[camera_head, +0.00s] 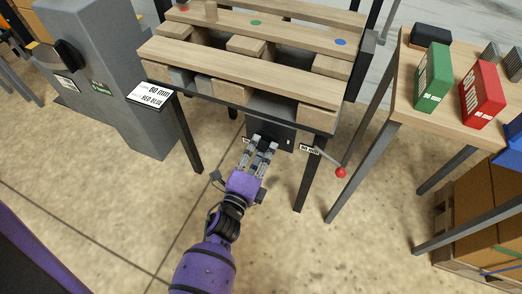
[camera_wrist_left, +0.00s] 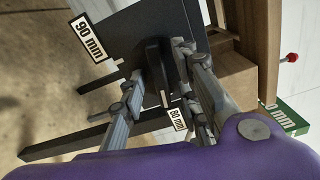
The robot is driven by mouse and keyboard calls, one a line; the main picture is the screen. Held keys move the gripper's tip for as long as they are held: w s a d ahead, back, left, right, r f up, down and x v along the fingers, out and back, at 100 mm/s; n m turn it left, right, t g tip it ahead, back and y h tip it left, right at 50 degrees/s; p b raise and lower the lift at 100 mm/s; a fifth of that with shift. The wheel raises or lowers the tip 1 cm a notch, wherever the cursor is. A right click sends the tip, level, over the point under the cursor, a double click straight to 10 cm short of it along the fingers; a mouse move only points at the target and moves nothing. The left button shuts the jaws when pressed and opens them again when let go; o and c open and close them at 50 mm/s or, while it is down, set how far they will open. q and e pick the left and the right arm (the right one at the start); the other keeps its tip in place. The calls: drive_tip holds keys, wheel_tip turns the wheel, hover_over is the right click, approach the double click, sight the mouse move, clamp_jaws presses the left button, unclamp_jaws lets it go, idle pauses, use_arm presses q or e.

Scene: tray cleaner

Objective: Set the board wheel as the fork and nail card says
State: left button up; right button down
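The card (camera_head: 151,93) on the stand's left corner reads "80 mm" and "RED BLUE". The board wheel is a dark knob (camera_wrist_left: 158,70) on a black panel (camera_wrist_left: 128,48), which also shows under the pallet in the head view (camera_head: 268,129). Its white mark is at the end nearer the "80 mm" label (camera_wrist_left: 176,120); a "90 mm" label (camera_wrist_left: 90,40) is at upper left. My left gripper (camera_head: 262,142) is open, its fingers (camera_wrist_left: 150,85) on either side of the knob. The right finger looks close to it; contact is unclear. My right gripper is out of view.
A wooden pallet (camera_head: 215,58) lies on the stand, with red, green and blue dots. A lever with a red ball (camera_head: 340,172) sticks out at right. A green box (camera_head: 433,78) and red box (camera_head: 482,94) stand on the right table. A grey machine (camera_head: 105,75) is at left.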

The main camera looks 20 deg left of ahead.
use_arm(q)
drive_tip(key=s, duration=0.7)
drive_tip(key=shift+s+a, duration=0.15)
drive_tip(key=shift+s, duration=0.15)
drive_tip(key=shift+f, duration=0.1)
